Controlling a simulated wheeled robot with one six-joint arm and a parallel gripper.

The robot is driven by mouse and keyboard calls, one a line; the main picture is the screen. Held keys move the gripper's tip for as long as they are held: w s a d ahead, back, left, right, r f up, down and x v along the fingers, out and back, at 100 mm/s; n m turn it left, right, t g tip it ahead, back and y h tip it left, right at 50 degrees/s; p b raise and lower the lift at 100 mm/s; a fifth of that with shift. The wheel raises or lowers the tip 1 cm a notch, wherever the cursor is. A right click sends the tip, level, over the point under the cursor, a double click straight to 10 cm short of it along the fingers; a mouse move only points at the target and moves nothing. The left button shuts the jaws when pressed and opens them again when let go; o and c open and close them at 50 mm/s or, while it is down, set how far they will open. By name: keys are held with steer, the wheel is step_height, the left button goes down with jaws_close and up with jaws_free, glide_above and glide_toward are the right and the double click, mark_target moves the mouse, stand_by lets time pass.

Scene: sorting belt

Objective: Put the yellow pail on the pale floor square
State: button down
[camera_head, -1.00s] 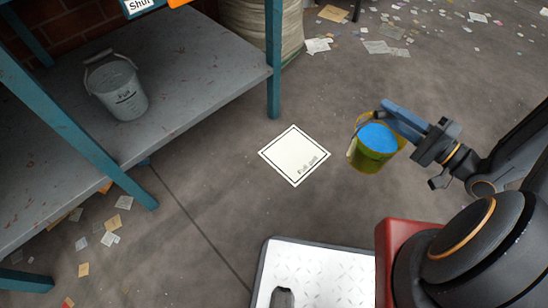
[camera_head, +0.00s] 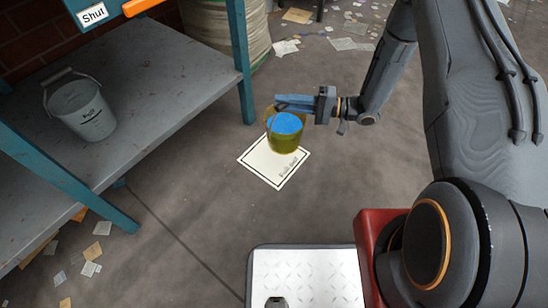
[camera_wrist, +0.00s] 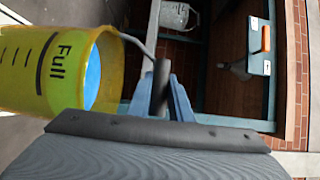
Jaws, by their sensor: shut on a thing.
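The yellow pail (camera_head: 284,140) has blue contents near its top. My gripper (camera_head: 290,103) is shut on its handle from the right. In the head view the pail overlaps the far part of the pale floor square (camera_head: 275,178), a white sheet with a black border and small print. I cannot tell how high the pail's base is above it. In the wrist view the pail (camera_wrist: 55,70) is at the left, with "Full" and level marks on its side. The blue fingers (camera_wrist: 162,98) close around the handle's grip.
A grey pail (camera_head: 85,110) stands on the grey shelf (camera_head: 150,125) of a teal-legged bench at the left. Paper scraps litter the floor.

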mark_target(274, 125)
steer(key=shift+n+g, duration=0.5)
steer(key=shift+g, duration=0.1)
steer(key=shift+w+a+f+b, duration=0.15)
steer(key=shift+a+f+b, duration=0.55)
steer(key=shift+f, duration=1.2)
steer(key=shift+w+a+f+b, duration=0.2)
steer(key=shift+a+f+b, duration=0.5)
steer(key=shift+f, duration=1.15)
steer(key=shift+w+a+f+b, duration=0.15)
steer(key=shift+a+f+b, duration=0.25)
steer(key=shift+f+b, duration=1.05)
steer(key=shift+f+p, duration=0.35)
steer(key=shift+f, duration=0.35)
steer(key=c, duration=1.6)
jaws_free()
